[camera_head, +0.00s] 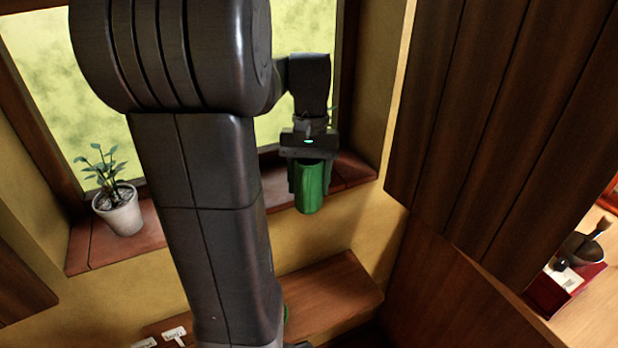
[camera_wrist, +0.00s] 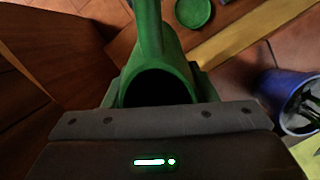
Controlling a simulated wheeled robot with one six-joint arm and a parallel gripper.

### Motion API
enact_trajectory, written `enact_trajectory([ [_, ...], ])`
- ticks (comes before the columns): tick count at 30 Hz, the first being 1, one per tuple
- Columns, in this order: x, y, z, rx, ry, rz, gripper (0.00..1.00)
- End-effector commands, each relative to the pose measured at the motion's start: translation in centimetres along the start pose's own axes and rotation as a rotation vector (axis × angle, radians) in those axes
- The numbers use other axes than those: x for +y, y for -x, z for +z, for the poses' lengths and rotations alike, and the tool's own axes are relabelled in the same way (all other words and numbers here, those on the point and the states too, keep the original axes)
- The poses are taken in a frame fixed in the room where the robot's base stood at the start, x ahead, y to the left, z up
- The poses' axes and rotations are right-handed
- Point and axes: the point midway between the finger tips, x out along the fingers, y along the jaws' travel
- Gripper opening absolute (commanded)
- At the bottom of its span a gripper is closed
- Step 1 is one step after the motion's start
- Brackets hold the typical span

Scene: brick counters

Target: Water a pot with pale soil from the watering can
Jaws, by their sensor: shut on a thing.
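My gripper (camera_head: 309,176) is shut on the green watering can (camera_head: 310,198), in front of the window sill at the right. In the wrist view, the can (camera_wrist: 168,48) shows its dark round opening close to the jaws, and a narrow green part runs up from it. A white pot (camera_head: 123,217) with a leafy plant stands upright on the sill at the left. Its soil looks dark grey and speckled. A few leaves show just behind my gripper; I cannot tell whether a pot is hidden there.
A lower wooden shelf (camera_head: 325,297) carries white labels (camera_head: 174,334). A green round dish (camera_wrist: 193,12) and a blue container (camera_wrist: 286,93) show in the wrist view. A wooden cabinet (camera_head: 490,120) stands close at the right. My arm hides the middle of the sill.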

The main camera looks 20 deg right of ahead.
Motion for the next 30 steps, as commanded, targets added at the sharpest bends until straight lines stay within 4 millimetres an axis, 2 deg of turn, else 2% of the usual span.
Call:
enact_trajectory([
  [30, 0.0, 2.2, 0.7, -0.125, 0.000, 0.000, 0.11],
])
